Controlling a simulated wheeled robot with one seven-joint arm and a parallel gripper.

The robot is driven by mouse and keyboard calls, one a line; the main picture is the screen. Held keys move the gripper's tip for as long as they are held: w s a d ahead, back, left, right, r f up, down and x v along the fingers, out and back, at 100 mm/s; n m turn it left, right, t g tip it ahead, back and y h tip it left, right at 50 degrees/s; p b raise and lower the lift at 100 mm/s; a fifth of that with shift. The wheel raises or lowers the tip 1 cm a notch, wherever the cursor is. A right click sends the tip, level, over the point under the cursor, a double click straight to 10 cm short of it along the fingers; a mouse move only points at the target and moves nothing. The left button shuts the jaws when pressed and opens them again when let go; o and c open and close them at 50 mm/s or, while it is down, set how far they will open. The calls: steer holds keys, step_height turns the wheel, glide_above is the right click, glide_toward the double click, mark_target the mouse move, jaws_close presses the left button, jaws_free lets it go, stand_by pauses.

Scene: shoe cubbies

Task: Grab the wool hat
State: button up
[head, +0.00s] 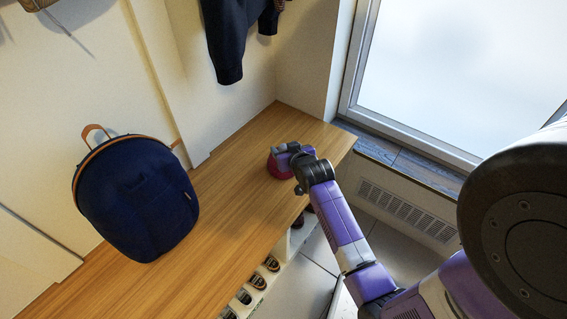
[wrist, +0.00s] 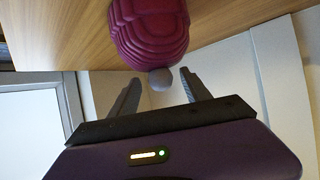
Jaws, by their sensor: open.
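The wool hat (wrist: 148,32) is dark red and ribbed, with a grey pompom (wrist: 160,79). It rests on the wooden bench top near the bench's far right end.
A navy backpack (head: 135,200) stands on the wooden bench (head: 228,215) at the left. A dark jacket (head: 228,45) hangs above it. Several shoes (head: 257,281) sit in cubbies below. A window (head: 455,75) and its sill are at the right. The bench between backpack and hat is clear.

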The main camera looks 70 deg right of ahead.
steer(key=b+x, duration=0.1)
steer(key=x, duration=0.3)
steer(key=shift+w+f, duration=0.1)
steer(key=shift+c, duration=0.3)
jaws_close()
